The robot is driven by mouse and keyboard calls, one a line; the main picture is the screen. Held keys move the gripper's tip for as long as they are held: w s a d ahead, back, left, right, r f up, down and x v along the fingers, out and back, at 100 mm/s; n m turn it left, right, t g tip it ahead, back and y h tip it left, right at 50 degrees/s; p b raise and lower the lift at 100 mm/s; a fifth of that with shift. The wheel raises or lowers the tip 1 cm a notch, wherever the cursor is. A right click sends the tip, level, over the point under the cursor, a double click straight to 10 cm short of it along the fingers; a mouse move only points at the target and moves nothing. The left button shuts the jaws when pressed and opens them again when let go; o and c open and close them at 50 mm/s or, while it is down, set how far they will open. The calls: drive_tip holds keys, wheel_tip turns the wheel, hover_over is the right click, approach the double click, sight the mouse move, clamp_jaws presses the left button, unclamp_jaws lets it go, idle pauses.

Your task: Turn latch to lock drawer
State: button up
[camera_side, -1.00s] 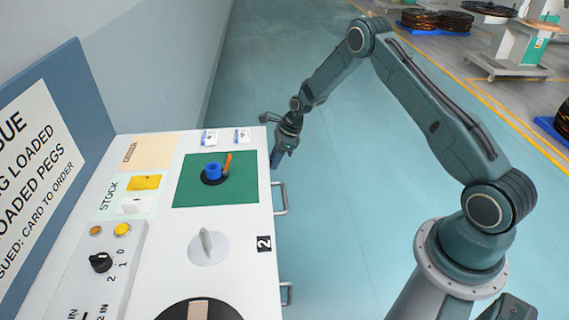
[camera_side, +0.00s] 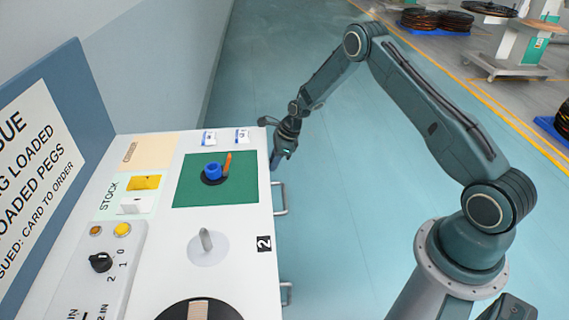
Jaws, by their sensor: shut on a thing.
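My gripper (camera_side: 280,157) is at the front face of the white cabinet (camera_side: 240,290), just past its top right edge and above the upper drawer handle (camera_side: 281,198). Its jaws are shut and point down toward the cabinet front. The part between them is small and mostly hidden by the fingers; its place on the drawer front fits the latch. The latch's angle cannot be made out from this side. The drawer front is seen almost edge-on.
On the cabinet top are a green mat (camera_side: 190,193) with a blue cup-like piece (camera_side: 212,170) and orange stick (camera_side: 227,163), and a grey upright knob (camera_side: 206,240). A lower handle (camera_side: 287,293) sticks out in front. Open floor (camera_side: 345,230) lies to the right.

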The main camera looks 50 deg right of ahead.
drive_tip(key=shift+s+a+h, duration=0.1)
drive_tip(key=shift+h, duration=0.2)
drive_tip(key=shift+s+a+n+t+h, duration=0.15)
drive_tip(key=shift+n+t+h, duration=0.25)
drive_tip(key=shift+t+h, duration=0.6)
drive_tip(key=shift+s+a+f+n+t+h, duration=0.1)
drive_tip(key=shift+n+t+h, duration=0.05)
drive_tip(key=shift+t+h, duration=0.45)
drive_tip(key=shift+a+n+t+h, duration=0.15)
drive_tip(key=shift+t+h, duration=0.25)
drive_tip(key=shift+t, duration=0.3)
drive_tip(key=shift+d, duration=0.1)
drive_tip(key=o, duration=0.7)
drive_tip(key=shift+o, duration=0.2)
drive_tip(key=shift+s, duration=0.1)
drive_tip(key=v, duration=1.3)
drive_tip(key=shift+s, duration=0.45)
